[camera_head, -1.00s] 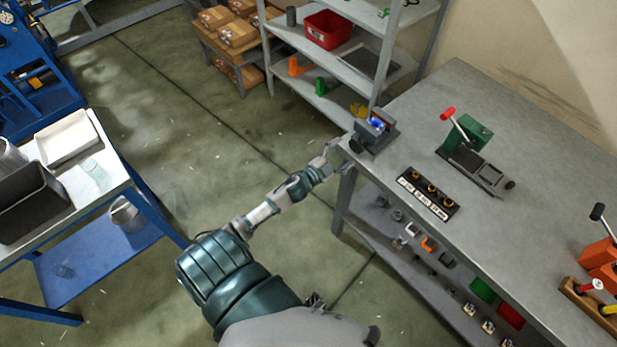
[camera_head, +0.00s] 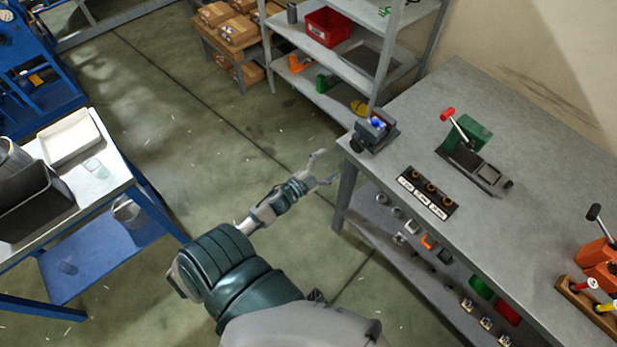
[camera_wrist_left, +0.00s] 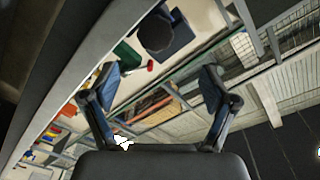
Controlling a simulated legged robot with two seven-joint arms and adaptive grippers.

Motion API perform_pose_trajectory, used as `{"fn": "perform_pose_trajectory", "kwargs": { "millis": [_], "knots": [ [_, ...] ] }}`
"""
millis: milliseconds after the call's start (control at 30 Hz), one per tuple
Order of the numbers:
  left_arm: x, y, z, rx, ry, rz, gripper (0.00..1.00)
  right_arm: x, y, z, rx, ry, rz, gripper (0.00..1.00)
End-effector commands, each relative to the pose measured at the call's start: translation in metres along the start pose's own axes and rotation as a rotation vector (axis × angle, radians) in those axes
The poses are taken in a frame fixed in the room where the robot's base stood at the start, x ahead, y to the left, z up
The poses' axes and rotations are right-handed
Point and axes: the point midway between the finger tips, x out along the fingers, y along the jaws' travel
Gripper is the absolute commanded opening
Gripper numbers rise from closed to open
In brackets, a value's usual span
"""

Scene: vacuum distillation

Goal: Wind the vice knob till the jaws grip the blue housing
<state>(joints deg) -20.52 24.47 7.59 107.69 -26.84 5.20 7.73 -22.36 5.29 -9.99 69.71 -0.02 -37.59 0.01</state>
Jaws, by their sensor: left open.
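The small grey vice (camera_head: 383,137) stands at the near left corner of the workbench. The blue housing (camera_head: 377,123) sits between its jaws; whether they touch it is too small to tell. The dark round vice knob (camera_head: 357,145) faces my left arm. My left gripper (camera_head: 324,170) is open and empty, off the bench edge, left of and apart from the knob. In the left wrist view the knob (camera_wrist_left: 156,33) shows beyond and between the spread fingers (camera_wrist_left: 158,85). My right gripper is not in view.
The workbench (camera_head: 400,110) also carries a green press with a red-tipped lever (camera_head: 470,140) and a black labelled strip (camera_head: 428,193). Parts lie on its lower shelf. A grey shelf rack (camera_head: 330,85) stands behind. Open floor (camera_head: 200,130) lies left of the bench.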

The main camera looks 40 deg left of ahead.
Motion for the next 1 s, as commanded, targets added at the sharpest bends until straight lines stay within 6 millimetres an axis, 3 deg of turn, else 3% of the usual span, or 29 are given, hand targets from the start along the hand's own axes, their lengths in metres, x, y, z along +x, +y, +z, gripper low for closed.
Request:
{"fn": "perform_pose_trajectory", "kwargs": {
  "millis": [1000],
  "knots": [
    [-0.078,-0.001,-0.002,-0.001,-0.001,0.000,0.86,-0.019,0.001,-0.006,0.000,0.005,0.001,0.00]
  ]
}}
